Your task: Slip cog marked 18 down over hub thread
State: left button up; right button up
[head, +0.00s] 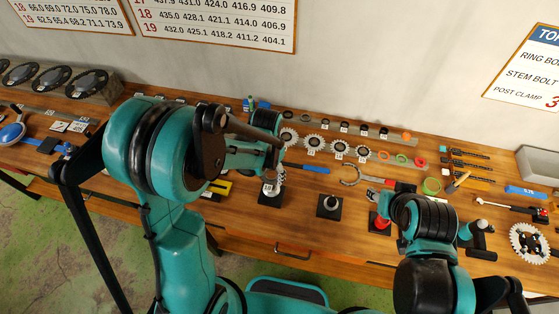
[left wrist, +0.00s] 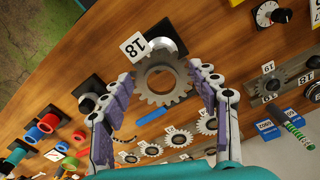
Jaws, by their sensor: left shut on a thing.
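The steel toothed cog (left wrist: 143,86), with a white tag marked 18 (left wrist: 134,48), is between the two fingers of my left gripper (left wrist: 160,78) in the left wrist view. The gripper is shut on it. A rounded silver hub (left wrist: 170,40) on a black base shows just beyond the cog's upper edge, partly covered by it, and out of line with its middle hole in this view. In the head view my left gripper (head: 274,158) is above a black-based stand (head: 268,202), with the cog hard to make out.
Another black stand (head: 329,207) and a red-topped stand (head: 380,224) are to the right. A row of tagged cogs (head: 340,147) and coloured rings (head: 419,162) lie behind. A blue-handled tool (head: 310,169) lies near the hub. Bare wood (head: 295,225) is in front.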

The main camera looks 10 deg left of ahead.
aim_at(269, 182)
pick_arm(q)
jog(key=shift+a+f+b, duration=0.2)
jog(key=shift+f+b, duration=0.15)
jog(key=shift+f, duration=0.15)
jog(key=shift+d+f+b, duration=0.1)
jog(key=shift+f+b, duration=0.9)
jog(key=shift+f, duration=0.7)
jog(key=shift+f+b, duration=0.15)
jog(key=shift+b, duration=0.4)
jog(key=shift+f+b, duration=0.55)
jog(key=shift+b, duration=0.1)
dwell(0.4)
jog(key=o, duration=1.2)
jog(key=shift+o, duration=0.2)
